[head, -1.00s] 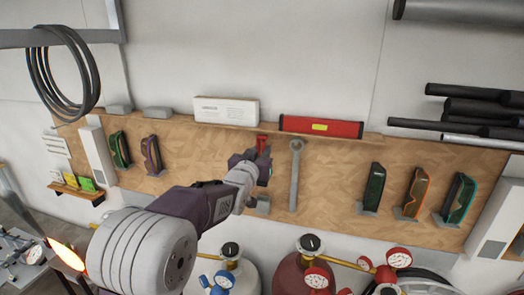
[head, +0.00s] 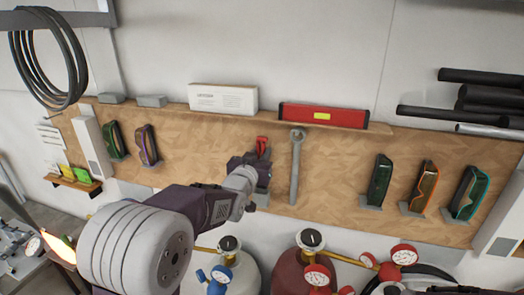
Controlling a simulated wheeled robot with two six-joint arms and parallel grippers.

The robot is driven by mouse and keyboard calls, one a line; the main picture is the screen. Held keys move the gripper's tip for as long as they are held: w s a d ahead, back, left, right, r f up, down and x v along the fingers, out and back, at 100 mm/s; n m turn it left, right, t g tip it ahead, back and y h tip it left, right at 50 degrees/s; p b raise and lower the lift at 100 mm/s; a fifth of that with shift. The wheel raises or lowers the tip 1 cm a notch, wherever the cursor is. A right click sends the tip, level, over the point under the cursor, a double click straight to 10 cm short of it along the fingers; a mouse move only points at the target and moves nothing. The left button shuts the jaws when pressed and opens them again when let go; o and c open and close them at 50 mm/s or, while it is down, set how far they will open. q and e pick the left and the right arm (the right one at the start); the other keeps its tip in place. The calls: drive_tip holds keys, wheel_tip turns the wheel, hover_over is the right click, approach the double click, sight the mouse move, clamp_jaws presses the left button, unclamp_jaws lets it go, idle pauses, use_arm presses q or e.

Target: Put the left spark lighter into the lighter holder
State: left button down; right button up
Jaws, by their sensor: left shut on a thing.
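My left gripper (head: 259,162) is in front of the wooden board, left of the hanging wrench, shut on the left spark lighter (head: 262,143). The lighter's red upper part sticks up above the jaws; the gripper hides the rest. A small grey block (head: 262,198) on the board, which looks like the lighter holder, shows just below the gripper, partly covered by it. I cannot tell whether the lighter touches the holder. My right gripper is not in view.
A grey wrench (head: 296,170) hangs close on the right. A white box (head: 223,98) and a red level (head: 322,115) stand on the ledge above. Goggles hang on both sides. Gas cylinders with gauges (head: 311,240) stand below.

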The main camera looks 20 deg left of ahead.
use_arm(q)
drive_tip(key=shift+s, duration=0.55)
drive_tip(key=shift+w+f+b, duration=0.2)
drive_tip(key=shift+f+b, duration=0.25)
drive_tip(key=shift+f, duration=0.25)
drive_tip(key=shift+w+f+b, duration=0.2)
drive_tip(key=shift+f+b, duration=0.25)
drive_tip(key=shift+f, duration=0.25)
drive_tip(key=shift+s+f+b, duration=0.3)
drive_tip(key=shift+f+b, duration=0.35)
drive_tip(key=shift+b, duration=0.2)
drive_tip(key=shift+w+f+b, duration=0.2)
drive_tip(key=shift+f+b, duration=0.4)
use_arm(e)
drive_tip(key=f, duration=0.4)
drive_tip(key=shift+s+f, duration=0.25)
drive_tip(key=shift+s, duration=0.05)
use_arm(q)
drive_tip(key=shift+s, duration=0.15)
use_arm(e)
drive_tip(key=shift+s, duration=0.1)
use_arm(q)
drive_tip(key=shift+f+b, duration=0.65)
drive_tip(key=shift+b, duration=0.15)
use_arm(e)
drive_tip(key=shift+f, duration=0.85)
use_arm(q)
drive_tip(key=c, duration=1.1)
unclamp_jaws()
